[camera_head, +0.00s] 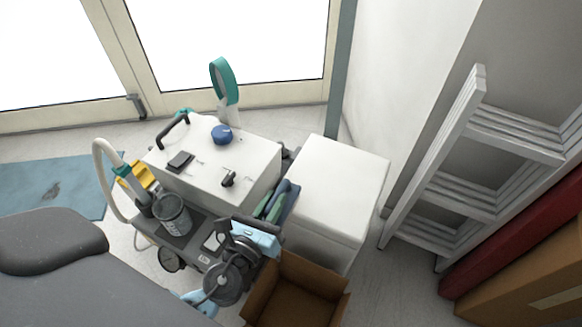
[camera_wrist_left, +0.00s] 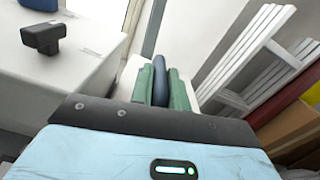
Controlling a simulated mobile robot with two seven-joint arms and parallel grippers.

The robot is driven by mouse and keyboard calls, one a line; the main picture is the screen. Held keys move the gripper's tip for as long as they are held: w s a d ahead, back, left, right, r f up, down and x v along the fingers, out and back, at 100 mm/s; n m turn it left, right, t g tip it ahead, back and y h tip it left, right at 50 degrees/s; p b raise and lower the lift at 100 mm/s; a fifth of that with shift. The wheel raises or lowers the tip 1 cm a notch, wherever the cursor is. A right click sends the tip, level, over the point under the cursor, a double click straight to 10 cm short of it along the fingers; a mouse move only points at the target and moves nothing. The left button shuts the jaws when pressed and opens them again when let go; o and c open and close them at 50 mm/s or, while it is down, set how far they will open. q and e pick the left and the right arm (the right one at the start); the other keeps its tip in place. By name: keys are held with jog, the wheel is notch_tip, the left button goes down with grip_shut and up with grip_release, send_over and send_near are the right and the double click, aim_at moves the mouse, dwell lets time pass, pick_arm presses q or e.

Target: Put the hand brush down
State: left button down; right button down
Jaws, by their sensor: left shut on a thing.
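The hand brush (camera_head: 287,198) shows as a dark blue piece beside the white cabinet in the head view. In the left wrist view, the dark blue brush (camera_wrist_left: 160,78) stands between two green fingers. My left gripper (camera_head: 270,206) is shut on it, between the white-topped machine and the white cabinet. The left gripper's fingers (camera_wrist_left: 161,90) hide part of the brush, and its bristles cannot be made out. I cannot tell whether the brush touches anything below. My right gripper is not in view.
The white cabinet (camera_head: 337,190) has a bare top. The white compressor machine (camera_head: 220,165) carries a blue knob (camera_head: 222,134) and a black handle. An open cardboard box (camera_head: 297,290) stands in front. A ladder (camera_head: 470,165) leans at the right.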

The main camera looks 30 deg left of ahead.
pick_arm(q)
jog(key=s+r, duration=0.2)
jog(key=r, duration=0.6)
jog(key=s+r, duration=0.2)
jog(key=r, duration=0.5)
jog(key=shift+s+a+r, duration=0.25)
jog(key=shift+a+r, duration=0.1)
jog(key=shift+a, duration=0.05)
jog(key=shift+a, duration=0.1)
